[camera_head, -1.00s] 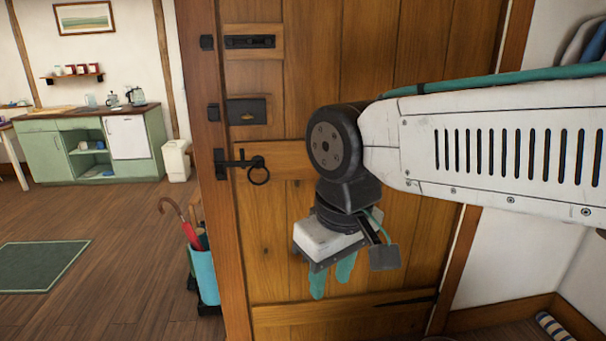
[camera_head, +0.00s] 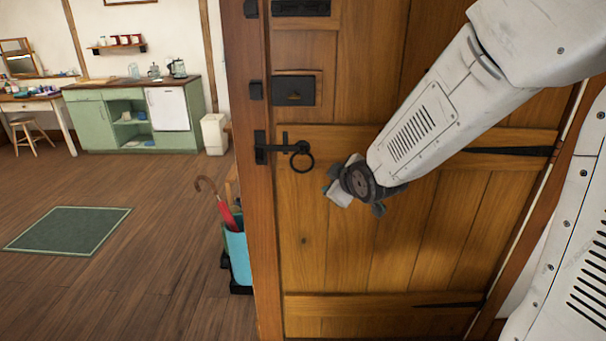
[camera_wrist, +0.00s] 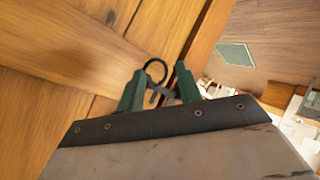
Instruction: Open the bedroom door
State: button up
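The wooden bedroom door (camera_head: 345,240) fills the middle of the head view, flush against the post on its left. Its black latch bar (camera_head: 282,148) reaches across to a keeper on that post. A black ring handle (camera_head: 302,170) hangs from the latch. My gripper (camera_head: 335,188) is just right of and slightly below the ring, its fingers mostly hidden there. In the wrist view my gripper (camera_wrist: 160,76) has its two green fingers apart, with the ring handle (camera_wrist: 148,66) showing in the gap, seemingly beyond the tips. Contact cannot be told.
A black lock box (camera_head: 294,91) and bolt (camera_head: 301,8) sit above the latch. A blue umbrella stand (camera_head: 238,258) with a red umbrella (camera_head: 226,213) stands left of the post. Open wooden floor, a green rug (camera_head: 68,230) and a green kitchen cabinet (camera_head: 95,125) lie further left.

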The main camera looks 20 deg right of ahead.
aim_at(301, 172)
jog(key=shift+w+a+f+n+t+y, duration=0.5)
jog(key=shift+w+f+n+t, duration=0.4)
jog(key=shift+w, duration=1.55)
jog(key=shift+w+a+f+n+t+y, duration=0.3)
jog(key=shift+w+a+f+n+t, duration=0.55)
jog(key=shift+w, duration=1.6)
jog(key=shift+w+a+f+n+t+y, duration=0.5)
jog(key=shift+w+n+t, duration=0.65)
jog(key=shift+w, duration=1.3)
jog(key=shift+d+f, duration=0.1)
